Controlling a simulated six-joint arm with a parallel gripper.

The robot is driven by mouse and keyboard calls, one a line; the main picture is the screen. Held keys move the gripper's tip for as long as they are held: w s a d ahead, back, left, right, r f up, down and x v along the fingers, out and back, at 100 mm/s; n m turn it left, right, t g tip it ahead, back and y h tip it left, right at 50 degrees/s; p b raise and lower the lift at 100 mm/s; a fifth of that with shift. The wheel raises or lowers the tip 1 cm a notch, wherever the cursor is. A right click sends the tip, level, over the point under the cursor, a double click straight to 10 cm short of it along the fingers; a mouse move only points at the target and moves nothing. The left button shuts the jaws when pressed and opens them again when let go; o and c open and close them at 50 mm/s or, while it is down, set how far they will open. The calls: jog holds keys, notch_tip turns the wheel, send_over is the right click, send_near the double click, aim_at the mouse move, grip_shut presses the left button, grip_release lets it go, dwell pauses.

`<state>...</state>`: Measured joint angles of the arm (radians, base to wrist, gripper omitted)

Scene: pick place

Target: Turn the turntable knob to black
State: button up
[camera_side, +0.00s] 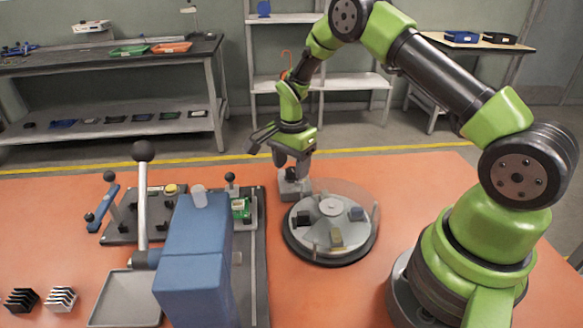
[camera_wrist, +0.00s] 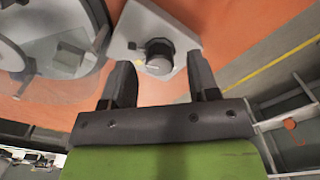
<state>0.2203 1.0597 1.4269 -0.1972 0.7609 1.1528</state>
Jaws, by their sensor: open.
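The turntable knob (camera_wrist: 158,52) is a dark round dial with a white pointer mark on top of a grey box (camera_wrist: 140,22). In the side view the grey box (camera_side: 293,188) stands at the back left edge of the turntable (camera_side: 330,205). My gripper (camera_wrist: 163,75) is open and empty, with its two dark fingers spread to either side of the knob, apart from it as far as I can see. In the side view my gripper (camera_side: 293,168) points down over the box and partly hides the knob. A small yellow mark (camera_wrist: 132,45) shows beside the knob.
The turntable carries a black block (camera_side: 303,217), a yellow block (camera_side: 336,238) and a blue block (camera_side: 356,214) under a clear cover. A blue press (camera_side: 195,255) with a long lever (camera_side: 142,200) stands left. The orange table is clear behind the turntable.

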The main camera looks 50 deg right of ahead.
aim_at(291, 169)
notch_tip(291, 169, up, 9)
jog(key=shift+f, duration=0.2)
